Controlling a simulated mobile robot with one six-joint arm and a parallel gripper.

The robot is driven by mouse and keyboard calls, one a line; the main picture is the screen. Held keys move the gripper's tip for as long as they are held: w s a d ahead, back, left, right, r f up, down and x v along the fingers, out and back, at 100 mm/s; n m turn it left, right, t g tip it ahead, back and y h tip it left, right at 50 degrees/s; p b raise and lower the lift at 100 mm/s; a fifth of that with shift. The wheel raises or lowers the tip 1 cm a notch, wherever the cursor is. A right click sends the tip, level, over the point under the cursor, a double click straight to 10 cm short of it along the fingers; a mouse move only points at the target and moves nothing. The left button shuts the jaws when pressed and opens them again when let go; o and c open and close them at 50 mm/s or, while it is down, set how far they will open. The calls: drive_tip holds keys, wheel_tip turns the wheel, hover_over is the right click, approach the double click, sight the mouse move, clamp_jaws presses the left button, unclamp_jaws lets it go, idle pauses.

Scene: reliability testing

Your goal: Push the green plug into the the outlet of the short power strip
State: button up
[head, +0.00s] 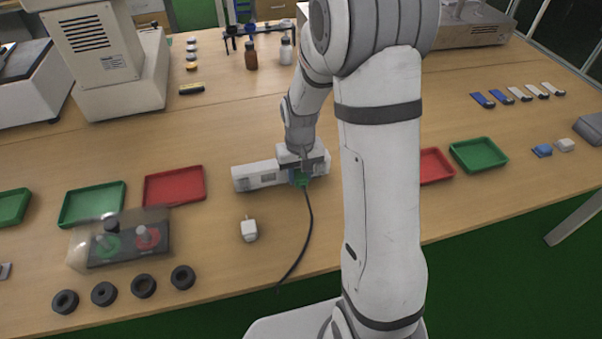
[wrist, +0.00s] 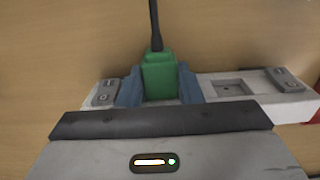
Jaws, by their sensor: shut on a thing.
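The green plug (wrist: 159,76) is between the blue fingers of my gripper (wrist: 160,88) in the wrist view, with its black cord running up and away. The plug also shows in the head view (head: 300,178), at the power strip. The short white power strip (head: 258,175) lies on the table under my gripper. In the wrist view the strip (wrist: 262,84) shows a bare square outlet to the right of the plug and a switch at each end. My gripper is shut on the plug. The plug's face and the outlet under it are hidden, so I cannot tell how deep it sits.
A white adapter (head: 249,230) stands in front of the strip. A red tray (head: 174,186) and a green tray (head: 92,204) lie to the left, with a button box (head: 122,240) and several black rings near the front edge. The black cord (head: 307,235) trails toward the front edge.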

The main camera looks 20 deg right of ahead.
drive_tip(key=shift+w, duration=0.4)
idle(0.3)
drive_tip(key=o, duration=1.1)
drive_tip(key=shift+o, duration=0.2)
wheel_tip(320, 180, up, 8)
drive_tip(key=shift+s+r, duration=0.1)
drive_tip(key=s+r+t+p, duration=0.1)
drive_tip(key=s+r, duration=0.5)
drive_tip(key=s, duration=0.3)
drive_tip(key=s+r+t+p, duration=0.1)
drive_tip(key=s+r+p, duration=0.1)
drive_tip(key=s+r, duration=0.5)
drive_tip(key=s, duration=0.2)
drive_tip(key=shift+s+d+t, duration=0.15)
drive_tip(key=shift+s+t, duration=0.15)
drive_tip(key=shift+s, duration=0.05)
